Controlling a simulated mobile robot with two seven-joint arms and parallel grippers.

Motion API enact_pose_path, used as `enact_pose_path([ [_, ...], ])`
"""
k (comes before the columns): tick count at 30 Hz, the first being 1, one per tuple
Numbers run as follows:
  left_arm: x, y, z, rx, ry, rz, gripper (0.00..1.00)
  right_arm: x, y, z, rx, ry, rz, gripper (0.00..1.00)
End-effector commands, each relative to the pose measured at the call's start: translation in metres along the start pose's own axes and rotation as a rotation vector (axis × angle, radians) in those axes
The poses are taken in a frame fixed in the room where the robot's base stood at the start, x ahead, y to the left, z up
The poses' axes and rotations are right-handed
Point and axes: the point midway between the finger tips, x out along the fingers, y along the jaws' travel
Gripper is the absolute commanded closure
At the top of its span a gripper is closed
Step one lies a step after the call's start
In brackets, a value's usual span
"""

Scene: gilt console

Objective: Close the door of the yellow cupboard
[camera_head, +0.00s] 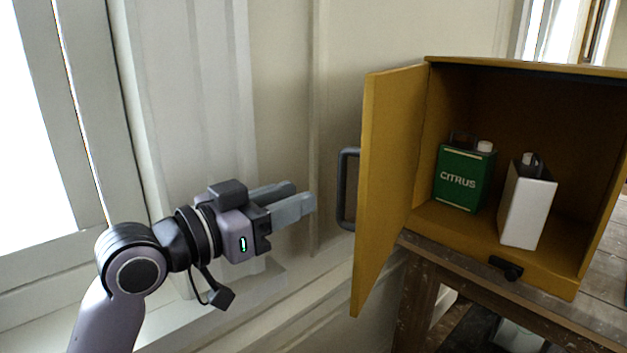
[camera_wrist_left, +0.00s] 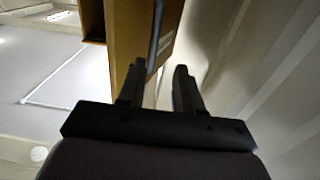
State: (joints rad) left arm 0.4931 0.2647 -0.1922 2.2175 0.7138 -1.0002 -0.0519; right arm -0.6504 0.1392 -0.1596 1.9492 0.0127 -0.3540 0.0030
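The yellow cupboard (camera_head: 520,66) stands on a wooden table at the right of the head view. Its door (camera_head: 388,180) is hinged on the left and stands wide open, its edge toward me. A dark grey bar handle (camera_head: 343,190) is on the door's outer face, on the left side. My left gripper (camera_head: 304,200) is left of the handle, apart from it, pointing right, with nothing between its fingers. In the left wrist view, the fingers (camera_wrist_left: 158,85) are parted, with the door (camera_wrist_left: 128,45) and handle (camera_wrist_left: 156,30) ahead. My right gripper is not in view.
Inside the cupboard are a green citrus can (camera_head: 463,178) and a white can (camera_head: 527,205). A small black catch (camera_head: 506,268) is on the cupboard's front lower edge. The wooden table (camera_head: 470,275) is below. A wall and window are behind my left arm.

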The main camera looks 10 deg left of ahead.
Motion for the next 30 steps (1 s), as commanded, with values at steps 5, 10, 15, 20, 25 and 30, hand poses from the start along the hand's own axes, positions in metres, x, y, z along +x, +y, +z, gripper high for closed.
enact_pose_path([
  [5,0.000,0.000,-0.001,0.001,-0.001,0.000,0.65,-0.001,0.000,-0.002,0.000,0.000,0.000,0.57],
  [10,0.000,0.000,0.000,0.001,-0.001,0.000,0.65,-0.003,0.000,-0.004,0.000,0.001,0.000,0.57],
  [15,-0.001,0.000,0.000,0.001,0.000,0.000,0.65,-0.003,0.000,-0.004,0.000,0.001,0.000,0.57],
  [20,-0.015,-0.001,0.002,0.002,0.000,-0.002,0.65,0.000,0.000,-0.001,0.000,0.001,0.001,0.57],
  [25,-0.043,-0.001,0.003,0.004,-0.002,-0.003,0.65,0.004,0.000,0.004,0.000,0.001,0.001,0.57],
  [30,-0.063,-0.001,0.002,0.002,-0.003,-0.001,0.65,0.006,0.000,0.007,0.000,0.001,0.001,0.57],
])
